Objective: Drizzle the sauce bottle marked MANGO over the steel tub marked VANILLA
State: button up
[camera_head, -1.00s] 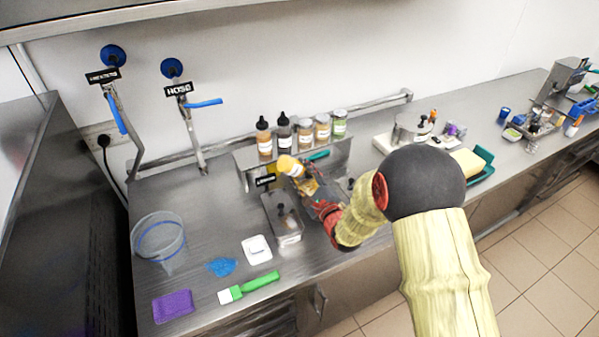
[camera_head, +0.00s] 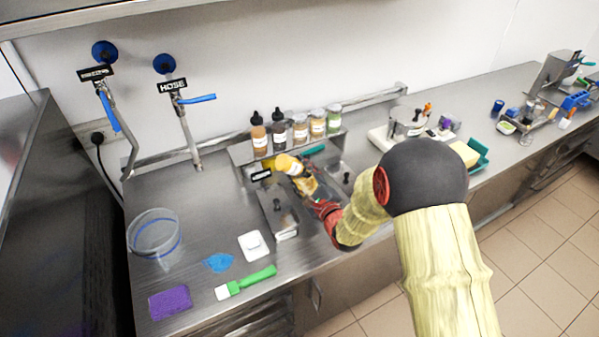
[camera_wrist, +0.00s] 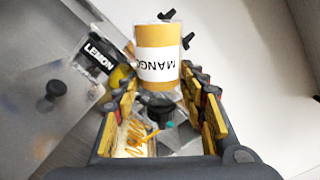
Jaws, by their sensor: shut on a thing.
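The MANGO sauce bottle (camera_wrist: 157,38) is orange with a white label, which reads upside down in the wrist view. My gripper (camera_wrist: 156,80) is shut on the bottle and holds it tipped, its base up and its black cap down. In the head view the bottle (camera_head: 287,163) is over an open steel tub beside a lidded one. In the wrist view the open tub's pale contents (camera_wrist: 131,141) carry orange streaks of sauce. No VANILLA mark is readable, and my fingers hide part of the tub.
A lidded steel tub (camera_head: 274,206) stands left of my gripper. A LEMON sign (camera_wrist: 98,56) is close by. Several bottles and jars (camera_head: 300,127) stand on the shelf behind. A clear bucket (camera_head: 155,238), a green brush (camera_head: 248,281) and a purple cloth (camera_head: 170,302) lie to the left.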

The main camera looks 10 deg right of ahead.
jog(key=shift+s+d, duration=0.1)
jog(key=shift+s, duration=0.1)
jog(key=shift+v, duration=1.7)
jog(key=shift+s+d, duration=0.25)
jog(key=shift+d, duration=0.05)
jog(key=shift+p+v, duration=0.4)
jog(key=shift+v, duration=1.5)
jog(key=shift+d+r, duration=0.1)
jog(key=shift+d, duration=0.1)
jog(key=shift+n, duration=0.3)
jog(key=shift+n+b, duration=1.15)
jog(key=shift+n, duration=0.65)
